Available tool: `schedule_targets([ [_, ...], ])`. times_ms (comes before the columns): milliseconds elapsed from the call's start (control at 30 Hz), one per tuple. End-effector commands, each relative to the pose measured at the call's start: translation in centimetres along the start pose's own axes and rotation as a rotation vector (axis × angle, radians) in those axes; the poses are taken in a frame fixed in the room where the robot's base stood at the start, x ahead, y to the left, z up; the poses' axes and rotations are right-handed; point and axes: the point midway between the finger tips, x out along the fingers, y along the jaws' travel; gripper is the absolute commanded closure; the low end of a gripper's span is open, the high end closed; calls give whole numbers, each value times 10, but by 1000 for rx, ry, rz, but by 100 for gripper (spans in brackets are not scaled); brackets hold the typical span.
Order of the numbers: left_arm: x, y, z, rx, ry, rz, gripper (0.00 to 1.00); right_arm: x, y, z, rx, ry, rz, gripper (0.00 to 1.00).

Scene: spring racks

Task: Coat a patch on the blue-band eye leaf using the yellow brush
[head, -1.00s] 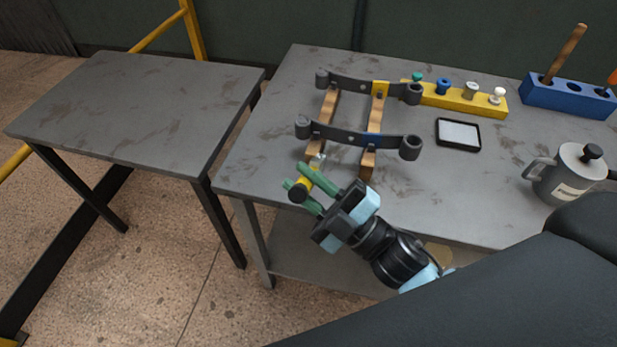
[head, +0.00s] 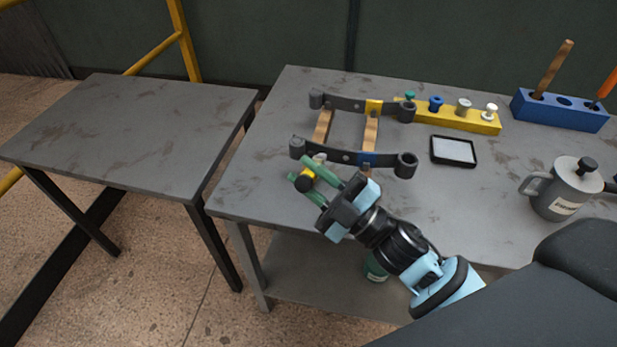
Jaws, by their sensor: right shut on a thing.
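The blue-band eye leaf (head: 335,156) is the nearer dark curved strip, with an eye at each end and a blue band right of its middle. It lies across two wooden bars (head: 370,134). My right gripper (head: 311,173) is shut on the yellow brush (head: 308,174), just in front of this leaf near its left eye. The brush's dark end faces me, and its pale tip points at the leaf's near edge. I cannot tell whether the tip touches. My left gripper is not in view.
A second leaf with a yellow band (head: 345,103) lies behind. A yellow block with knobs (head: 455,118), a black-rimmed tray (head: 434,160), a blue tool holder (head: 560,117) and a grey pot (head: 560,190) stand to the right. A bare table (head: 130,130) stands at left.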

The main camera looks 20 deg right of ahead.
Motion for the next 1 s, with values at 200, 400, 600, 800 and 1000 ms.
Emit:
schedule_targets([
  [200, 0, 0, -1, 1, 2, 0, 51, 0, 0, 0, -1, 0, 0, 100],
  [400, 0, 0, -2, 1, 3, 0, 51, 0, 0, 0, -1, 0, 0, 100],
  [600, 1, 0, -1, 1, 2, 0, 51, 1, 2, 2, -1, 0, 0, 100],
  [800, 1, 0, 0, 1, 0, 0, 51, 2, 3, 5, -1, 0, -1, 100],
  [1000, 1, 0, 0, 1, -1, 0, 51, 3, 5, 8, -1, 0, 0, 100],
])
